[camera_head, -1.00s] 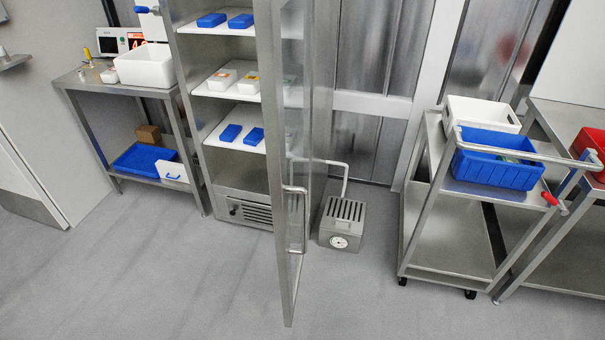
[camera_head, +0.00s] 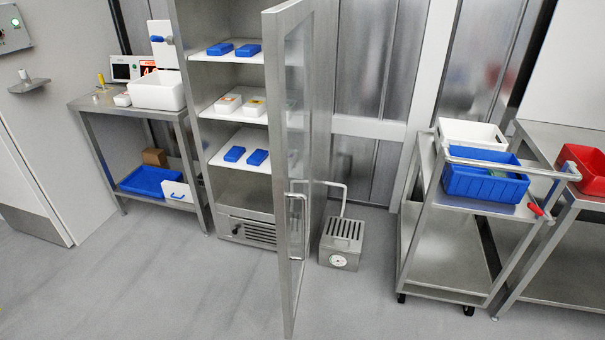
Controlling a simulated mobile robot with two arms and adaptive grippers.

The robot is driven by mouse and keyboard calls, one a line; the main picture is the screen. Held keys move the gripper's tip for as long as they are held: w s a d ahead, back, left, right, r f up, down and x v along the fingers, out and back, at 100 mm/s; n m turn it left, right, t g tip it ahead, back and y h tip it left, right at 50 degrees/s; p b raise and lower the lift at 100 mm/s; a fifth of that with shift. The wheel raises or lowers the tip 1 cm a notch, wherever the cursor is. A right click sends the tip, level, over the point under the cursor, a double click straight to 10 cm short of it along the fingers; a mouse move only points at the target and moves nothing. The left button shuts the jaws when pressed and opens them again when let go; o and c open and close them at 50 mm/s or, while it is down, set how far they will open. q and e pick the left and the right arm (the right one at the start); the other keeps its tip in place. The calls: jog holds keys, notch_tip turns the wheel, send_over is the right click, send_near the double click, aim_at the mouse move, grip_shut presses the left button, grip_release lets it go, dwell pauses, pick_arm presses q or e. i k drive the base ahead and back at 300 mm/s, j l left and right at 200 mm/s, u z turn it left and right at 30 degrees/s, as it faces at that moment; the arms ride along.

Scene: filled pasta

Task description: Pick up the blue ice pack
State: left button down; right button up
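Blue ice packs lie in a steel cabinet with its glass door open. Two blue ice packs, a left one (camera_head: 220,49) and a right one (camera_head: 248,50), lie on the top visible shelf. Two more, a left one (camera_head: 234,154) and a right one (camera_head: 257,157), lie on the lower shelf. The shelf between holds white trays (camera_head: 228,103) with coloured contents. Something more on the shelves shows only dimly behind the door glass. Neither of my grippers is in view.
The open door (camera_head: 290,200) juts forward from the cabinet's right side. A steel side table (camera_head: 90,103) with a white bin (camera_head: 157,92) stands left. A cart (camera_head: 440,255) with a blue bin (camera_head: 484,182) stands right. A steel box (camera_head: 341,243) sits on the floor. The front floor is clear.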

aim_at(258, 156)
jog(key=i+j+u, duration=0.15)
jog(key=i+j, duration=0.65)
jog(key=i+j+u, duration=0.2)
jog(key=i+j, duration=0.6)
jog(key=i+j+u, duration=0.15)
jog(key=i+j, duration=0.6)
jog(key=i, duration=0.15)
